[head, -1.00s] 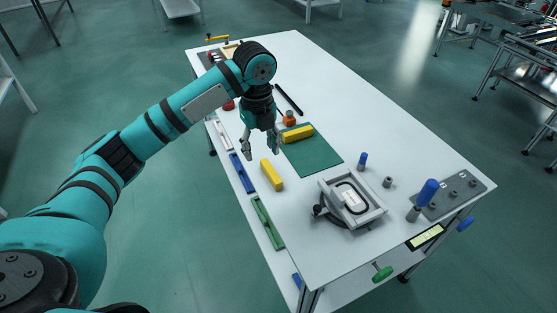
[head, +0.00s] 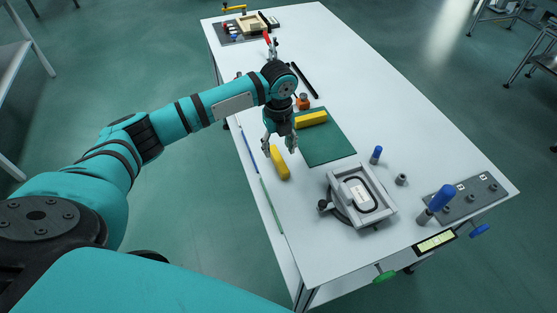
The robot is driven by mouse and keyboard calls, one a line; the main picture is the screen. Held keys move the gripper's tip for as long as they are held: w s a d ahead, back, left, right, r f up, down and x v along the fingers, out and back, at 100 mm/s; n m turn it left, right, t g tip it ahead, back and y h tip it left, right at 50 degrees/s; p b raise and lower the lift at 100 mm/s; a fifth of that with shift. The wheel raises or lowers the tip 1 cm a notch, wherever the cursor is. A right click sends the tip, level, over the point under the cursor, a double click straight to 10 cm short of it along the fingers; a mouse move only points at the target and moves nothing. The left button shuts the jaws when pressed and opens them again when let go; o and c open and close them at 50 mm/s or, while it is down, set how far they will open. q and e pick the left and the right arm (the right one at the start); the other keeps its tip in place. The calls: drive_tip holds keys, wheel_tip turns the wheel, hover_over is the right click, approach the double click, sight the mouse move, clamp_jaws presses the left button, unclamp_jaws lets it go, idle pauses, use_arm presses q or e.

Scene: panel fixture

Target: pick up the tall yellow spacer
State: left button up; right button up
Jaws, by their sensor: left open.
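Two yellow blocks show in the head view. One yellow block (head: 279,164) lies on the white table near its left edge. The other yellow block (head: 312,118) lies across the far part of the green mat (head: 328,148). I cannot tell which of them is the tall spacer. My left gripper (head: 279,149) points down with its fingers apart and nothing between them. It is over the far end of the nearer block, beside the mat; its exact height above the block is unclear. My right gripper is not in view.
A grey fixture (head: 385,205) with a black ring seal stands right of the nearer block. A blue-topped pin (head: 376,155), a small grey cylinder (head: 401,179) and a blue-handled tool (head: 441,199) stand further right. An orange item (head: 303,102) sits behind the mat.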

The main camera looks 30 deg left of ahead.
sight(278, 158)
use_arm(q)
drive_tip(key=shift+s+f+p, duration=0.1)
drive_tip(key=shift+f+p, duration=0.2)
drive_tip(key=shift+f, duration=0.55)
wheel_tip(278, 158, down, 3)
drive_tip(key=shift+f+p, duration=0.15)
drive_tip(key=shift+p, duration=0.15)
drive_tip(key=shift+f, duration=0.2)
drive_tip(key=c, duration=0.6)
clamp_jaws()
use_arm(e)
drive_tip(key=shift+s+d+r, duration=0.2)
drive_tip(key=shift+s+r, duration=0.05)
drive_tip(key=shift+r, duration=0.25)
